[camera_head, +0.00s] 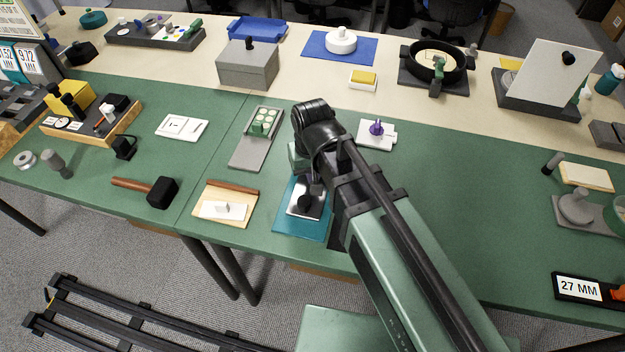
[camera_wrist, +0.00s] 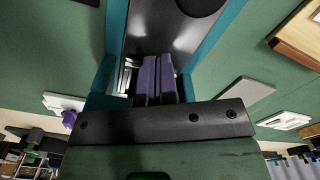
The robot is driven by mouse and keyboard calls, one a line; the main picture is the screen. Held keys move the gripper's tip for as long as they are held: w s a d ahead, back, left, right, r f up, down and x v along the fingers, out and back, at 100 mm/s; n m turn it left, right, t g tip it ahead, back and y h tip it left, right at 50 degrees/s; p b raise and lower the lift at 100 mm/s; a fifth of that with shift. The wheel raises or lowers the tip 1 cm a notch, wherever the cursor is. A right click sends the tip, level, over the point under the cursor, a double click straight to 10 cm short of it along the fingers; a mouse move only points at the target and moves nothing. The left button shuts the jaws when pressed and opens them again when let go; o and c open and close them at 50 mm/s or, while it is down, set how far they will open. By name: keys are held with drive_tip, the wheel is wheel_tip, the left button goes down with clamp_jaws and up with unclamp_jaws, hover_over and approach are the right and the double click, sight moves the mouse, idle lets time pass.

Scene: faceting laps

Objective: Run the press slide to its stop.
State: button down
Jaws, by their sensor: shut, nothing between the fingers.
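The press, with a teal base (camera_head: 290,222), lies on the green bench at the front middle. A shiny dark slide plate (camera_head: 303,210) with a black knob sits on it, partly hidden by my arm. In the wrist view the dark plate (camera_wrist: 180,38) runs between teal side rails (camera_wrist: 113,45), with the round black knob (camera_wrist: 200,5) cut off at the top edge. My gripper (camera_wrist: 158,62) is shut and empty, its purple-looking fingers side by side over the near end of the plate. I cannot tell whether they touch it. The fingertips are hidden in the head view.
A wooden board with a white block (camera_head: 222,209) lies left of the press. A grey plate with a green holed block (camera_head: 263,122) stands behind left, a white plate with a purple knob (camera_head: 376,133) behind right. Right of my arm the green bench is largely clear.

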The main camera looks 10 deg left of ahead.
wheel_tip(320, 180, up, 7)
drive_tip(key=p, duration=0.7)
drive_tip(key=d+m, duration=0.5)
drive_tip(key=d, duration=2.1)
drive_tip(key=shift+w+d, duration=0.3)
drive_tip(key=shift+d, duration=0.1)
drive_tip(key=c, duration=1.8)
unclamp_jaws()
